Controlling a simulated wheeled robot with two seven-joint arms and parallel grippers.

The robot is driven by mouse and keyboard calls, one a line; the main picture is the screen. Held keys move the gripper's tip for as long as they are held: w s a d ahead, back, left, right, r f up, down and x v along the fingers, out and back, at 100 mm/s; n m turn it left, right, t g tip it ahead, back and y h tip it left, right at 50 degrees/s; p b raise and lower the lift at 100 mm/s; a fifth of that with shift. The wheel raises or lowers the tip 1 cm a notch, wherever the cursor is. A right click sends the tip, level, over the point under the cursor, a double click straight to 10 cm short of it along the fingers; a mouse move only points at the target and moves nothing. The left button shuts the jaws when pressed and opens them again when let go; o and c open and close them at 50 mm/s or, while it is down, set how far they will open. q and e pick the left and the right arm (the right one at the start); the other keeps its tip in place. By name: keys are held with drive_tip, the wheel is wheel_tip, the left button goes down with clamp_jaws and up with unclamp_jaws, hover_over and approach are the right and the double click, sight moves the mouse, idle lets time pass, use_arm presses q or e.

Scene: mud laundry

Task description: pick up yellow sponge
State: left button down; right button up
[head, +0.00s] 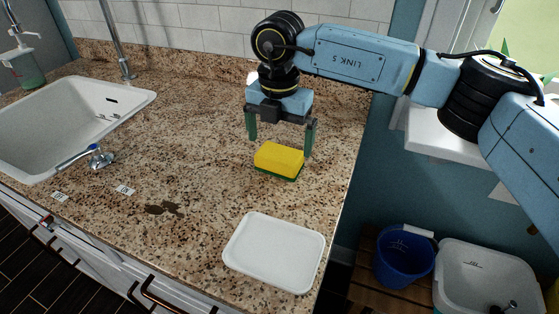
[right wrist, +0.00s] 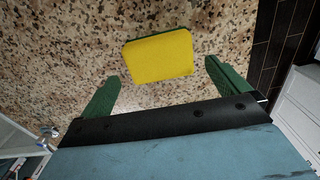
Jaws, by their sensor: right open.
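I see no contact with the sponge. My left gripper is not in view.
A white tray (head: 274,252) lies near the counter's front right. A brown stain (head: 163,208) and small labels mark the counter. A blue bucket (head: 404,258) stands below, beyond the right edge.

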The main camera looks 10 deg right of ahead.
sight(278, 155)
drive_tip(key=shift+f, duration=0.5)
drive_tip(key=f, duration=0.4)
drive_tip(key=shift+s+a+f+b, duration=0.15)
drive_tip(key=shift+s+f+b, duration=0.05)
drive_tip(key=shift+b, duration=0.1)
drive_tip(key=shift+f, duration=0.1)
drive_tip(key=c, duration=0.3)
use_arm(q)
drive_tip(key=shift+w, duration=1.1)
use_arm(e)
drive_tip(key=c, duration=0.5)
